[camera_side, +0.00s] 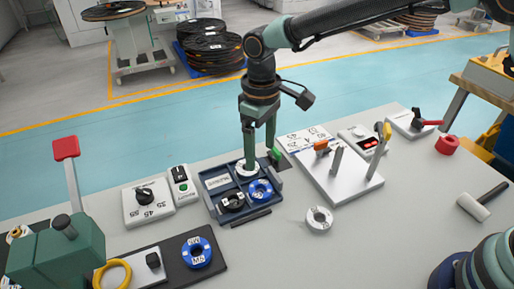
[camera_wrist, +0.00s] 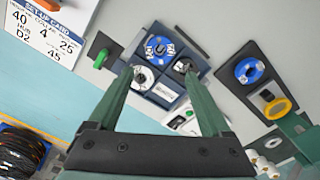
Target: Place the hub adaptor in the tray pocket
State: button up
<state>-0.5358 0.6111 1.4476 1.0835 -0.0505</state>
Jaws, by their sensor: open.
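The dark blue tray (camera_side: 212,205) has several pockets and also shows in the wrist view (camera_wrist: 150,95). A white hub adaptor (camera_side: 241,170) sits in its back pocket, partly hidden by a finger; it shows in the wrist view (camera_wrist: 141,79). Another pale adaptor (camera_side: 319,220) lies flat on the table, right of the tray. My gripper (camera_side: 259,160) is open, its fingers low over the tray's back edge. I cannot tell whether a finger touches the white adaptor.
A plate with upright posts (camera_side: 345,180) stands right of the tray. A dial box (camera_side: 149,205) and a green-button box (camera_side: 181,184) stand left. A dark plate with a blue ring (camera_side: 196,252) is at front left. A mallet (camera_side: 482,202) lies right. The front middle is clear.

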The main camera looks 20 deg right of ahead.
jog(key=s+d+r+m+t, duration=0.2)
jog(key=s+d+r+m, duration=0.1)
jog(key=d+r, duration=0.9)
jog(key=s+d+m+t, duration=0.3)
jog(key=s+d, duration=0.7)
jog(key=d, duration=0.2)
jog(key=shift+d+m+t, duration=0.3)
jog(key=shift+d+m, duration=0.1)
jog(key=shift+s+r, duration=0.1)
jog(key=shift+r, duration=0.05)
